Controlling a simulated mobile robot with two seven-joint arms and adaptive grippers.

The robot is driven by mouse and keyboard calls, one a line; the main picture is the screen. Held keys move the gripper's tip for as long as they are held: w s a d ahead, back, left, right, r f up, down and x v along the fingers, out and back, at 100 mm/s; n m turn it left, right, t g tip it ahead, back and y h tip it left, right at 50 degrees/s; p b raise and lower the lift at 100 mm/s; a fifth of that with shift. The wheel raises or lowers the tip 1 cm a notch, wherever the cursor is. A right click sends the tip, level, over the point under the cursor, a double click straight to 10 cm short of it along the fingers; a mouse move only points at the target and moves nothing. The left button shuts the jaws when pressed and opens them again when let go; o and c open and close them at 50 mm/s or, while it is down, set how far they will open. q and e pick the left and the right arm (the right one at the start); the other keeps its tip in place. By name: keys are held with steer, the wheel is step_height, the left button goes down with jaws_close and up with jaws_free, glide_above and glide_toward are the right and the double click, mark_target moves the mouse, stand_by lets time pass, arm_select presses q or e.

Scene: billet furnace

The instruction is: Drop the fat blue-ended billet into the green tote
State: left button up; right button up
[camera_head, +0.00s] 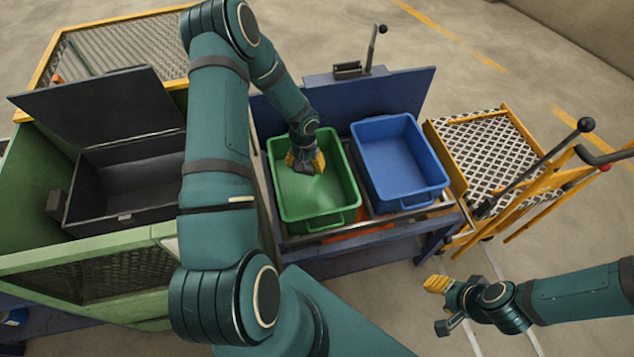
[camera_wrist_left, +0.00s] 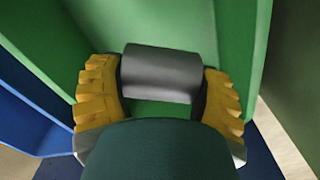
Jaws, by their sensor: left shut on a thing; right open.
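The green tote (camera_head: 345,192) stands on a dark blue bench, left of the blue tote. My left gripper (camera_head: 305,160) reaches into the green tote. In the left wrist view the yellow fingers of my left gripper (camera_wrist_left: 162,90) are shut on a grey cylindrical billet (camera_wrist_left: 162,72). The green tote's walls (camera_wrist_left: 240,45) surround it there. The billet's blue end does not show, and its gap to the tote floor cannot be told. My right gripper (camera_head: 436,285) is open and empty, low at the right above the floor.
The blue tote (camera_head: 400,150) stands empty beside the green one. An open dark box (camera_head: 125,180) with a raised lid sits in a green cabinet at left. A yellow trolley (camera_head: 490,150) and a lever (camera_head: 545,160) stand at right. My left arm hides the middle.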

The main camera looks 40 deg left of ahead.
arm_select(q)
steer(key=shift+r, duration=0.1)
steer(key=o, duration=1.3)
step_height(320, 180, up, 12)
steer(key=s+d+f+m+t+h, duration=0.1)
steer(key=s+d+f+h, duration=0.15)
steer(key=d, duration=0.75)
steer(key=s+d+f+m+h, duration=0.1)
steer(key=d+f, duration=0.3)
steer(key=d, duration=0.6)
steer(key=shift+m+t, duration=0.3)
steer(key=s+d, duration=0.2)
steer(key=d, duration=0.1)
steer(key=s+d+f, duration=0.1)
steer(key=s+d, duration=0.5)
steer(key=shift+s+d+f, duration=0.15)
steer(key=shift+s+f, duration=0.05)
steer(key=shift+f, duration=0.2)
